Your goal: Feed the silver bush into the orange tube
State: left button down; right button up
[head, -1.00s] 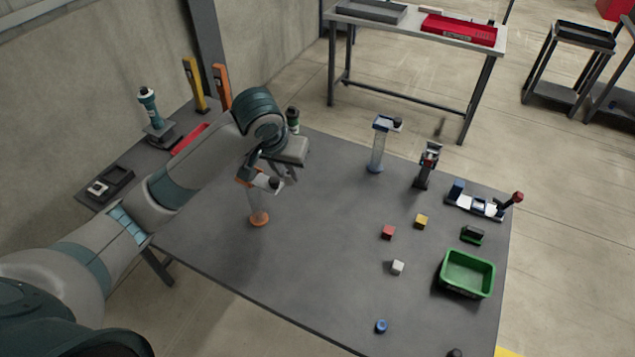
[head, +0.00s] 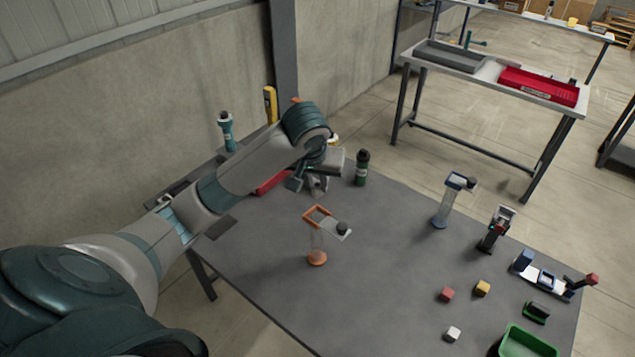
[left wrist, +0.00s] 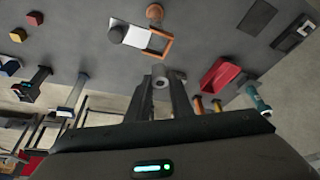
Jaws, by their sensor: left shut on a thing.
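The orange tube (head: 317,242) stands upright on the table, clear-walled with an orange base and a square orange frame on top. A pale plate with a dark knob sticks out of the frame to the right. The frame also shows in the left wrist view (left wrist: 160,42). My left gripper (head: 314,186) is behind the tube's top in the head view, apart from it. In the left wrist view it is shut on the silver bush (left wrist: 161,82), a small grey ring at the fingertips. My right gripper is not in view.
A dark bottle (head: 362,168) stands behind my left gripper. A blue tube (head: 440,203) is to the right. Red (head: 447,294), yellow (head: 482,288) and white (head: 453,334) cubes and a green bin (head: 527,343) are at the front right. The table between is clear.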

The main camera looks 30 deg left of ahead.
aim_at(316, 191)
pick_arm(q)
jog(key=shift+f, duration=4.25)
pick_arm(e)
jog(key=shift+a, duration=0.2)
pick_arm(q)
jog(key=c, duration=1.5)
grip_release()
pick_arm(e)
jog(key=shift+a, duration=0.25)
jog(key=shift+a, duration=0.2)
pick_arm(q)
jog(key=shift+r, duration=0.1)
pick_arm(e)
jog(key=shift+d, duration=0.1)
